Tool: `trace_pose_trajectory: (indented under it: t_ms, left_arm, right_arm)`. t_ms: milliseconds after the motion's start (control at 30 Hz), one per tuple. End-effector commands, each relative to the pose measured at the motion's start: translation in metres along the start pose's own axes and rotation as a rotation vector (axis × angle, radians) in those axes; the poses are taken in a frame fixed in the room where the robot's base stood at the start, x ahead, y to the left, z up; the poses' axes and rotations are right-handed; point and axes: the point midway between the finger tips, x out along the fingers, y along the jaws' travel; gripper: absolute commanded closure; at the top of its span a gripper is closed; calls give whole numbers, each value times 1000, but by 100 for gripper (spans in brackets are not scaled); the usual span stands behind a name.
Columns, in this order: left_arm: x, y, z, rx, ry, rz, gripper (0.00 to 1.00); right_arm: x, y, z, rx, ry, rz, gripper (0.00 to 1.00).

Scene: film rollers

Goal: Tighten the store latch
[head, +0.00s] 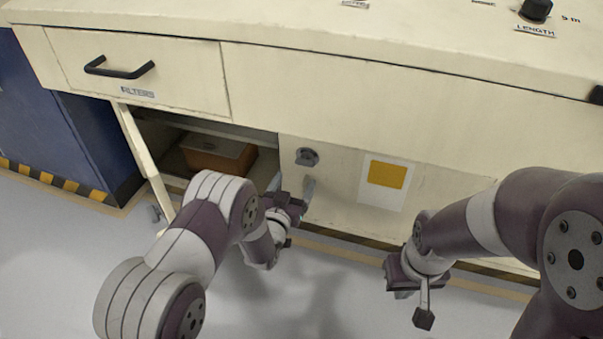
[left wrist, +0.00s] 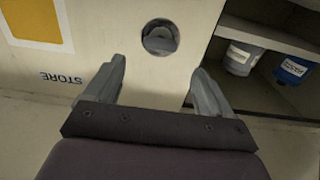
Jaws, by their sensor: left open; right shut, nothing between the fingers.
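The store latch (head: 307,157) is a round grey knob on the cream cabinet front, at the right edge of the open compartment. In the left wrist view the latch (left wrist: 160,37) sits ahead of the fingertips, near the top middle. The word STORE (left wrist: 62,77) shows upside down on the panel there. My left gripper (head: 292,184) is open, just below the latch and apart from it; its two fingers (left wrist: 158,80) are spread with nothing between them. My right gripper (head: 403,275) is shut and empty, low in front of the cabinet to the right; its fingertips are mostly hidden.
An open door (head: 143,155) stands out left of the compartment, which holds a brown box (head: 217,153). The left wrist view shows a white container (left wrist: 242,57) and a blue one (left wrist: 292,69) inside. A drawer with a black handle (head: 119,68) is above. A blue cabinet (head: 60,130) stands left.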

Motion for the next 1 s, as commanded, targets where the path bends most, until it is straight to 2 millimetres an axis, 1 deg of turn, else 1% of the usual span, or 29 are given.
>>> trace_pose_trajectory:
  t_ms: [33,100,200,300,433,633,667,700,767,800,833,1000]
  left_arm:
    - [13,0,9,0,4,0,17]
    - [30,0,9,0,3,0,17]
    - [50,0,7,0,2,0,17]
    - [63,0,5,0,0,0,17]
    - [70,0,2,0,-2,0,17]
    - [70,0,1,0,-3,0,17]
    - [70,0,1,0,-3,0,24]
    - [70,0,1,0,-3,0,37]
    - [70,0,1,0,-3,0,56]
    - [70,0,1,0,-3,0,69]
    - [70,0,1,0,-3,0,73]
    - [70,0,1,4,-3,0,73]
  right_arm:
    - [17,0,2,0,0,0,100]
    - [26,0,3,0,0,0,100]
    - [36,0,4,0,0,0,100]
    - [42,0,5,0,0,0,100]
    - [43,0,5,0,0,0,100]
    - [42,0,5,0,0,0,100]
    - [42,0,5,0,0,0,100]
    - [42,0,5,0,0,0,100]
    - [42,0,5,0,0,0,100]
    - [42,0,5,0,0,0,100]
    - [42,0,5,0,0,0,100]
    - [41,0,5,0,0,0,100]
